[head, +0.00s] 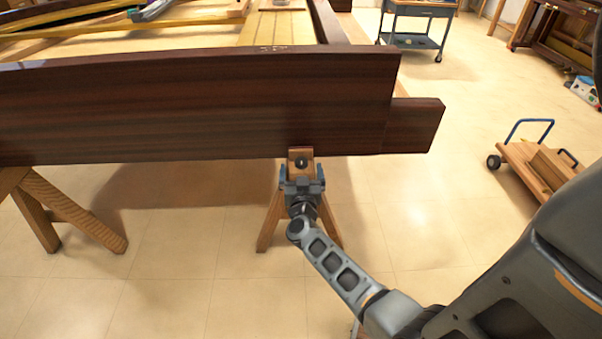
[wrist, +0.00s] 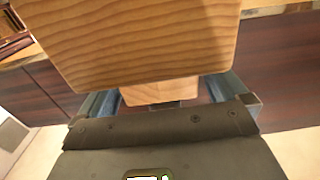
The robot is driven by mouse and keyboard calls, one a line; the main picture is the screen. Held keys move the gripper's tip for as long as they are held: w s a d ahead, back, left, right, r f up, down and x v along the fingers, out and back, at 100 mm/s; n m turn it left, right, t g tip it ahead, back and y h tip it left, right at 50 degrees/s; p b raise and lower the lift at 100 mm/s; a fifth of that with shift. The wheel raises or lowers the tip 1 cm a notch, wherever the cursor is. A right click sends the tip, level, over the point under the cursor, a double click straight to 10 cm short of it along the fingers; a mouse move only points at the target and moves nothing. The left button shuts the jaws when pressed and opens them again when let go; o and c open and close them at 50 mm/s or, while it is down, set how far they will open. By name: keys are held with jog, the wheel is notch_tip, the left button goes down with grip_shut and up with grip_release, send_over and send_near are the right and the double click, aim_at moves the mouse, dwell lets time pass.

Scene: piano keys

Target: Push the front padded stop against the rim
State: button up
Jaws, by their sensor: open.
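The dark brown piano rim (head: 200,105) spans the head view and also shows behind the gripper in the wrist view (wrist: 275,75). A wooden stop block (head: 300,155) with a dark round knob stands at the rim's lower edge, on a wooden trestle (head: 270,222). My gripper (head: 301,176) is at the block's near side, with its blue-grey fingers apart. In the wrist view, my gripper (wrist: 163,100) has one finger on each side, below a large pale wood piece (wrist: 140,40). A smaller wood piece (wrist: 160,91) shows between the fingers. Any pad, and whether block and rim touch, is hidden.
Another wooden trestle (head: 55,215) stands under the rim at left. A low wooden cart (head: 530,165) with a blue handle is at right, and a blue-green trolley (head: 412,38) stands behind. The tiled floor (head: 160,270) in front is clear.

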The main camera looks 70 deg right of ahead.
jog(key=shift+c, duration=0.5)
jog(key=c, duration=1.3)
jog(key=shift+x, duration=1.45)
jog(key=o, duration=1.4)
jog(key=shift+a, duration=0.1)
jog(key=p+v, duration=0.2)
jog(key=v, duration=0.5)
jog(key=shift+s+a, duration=0.15)
jog(key=shift+a, duration=0.15)
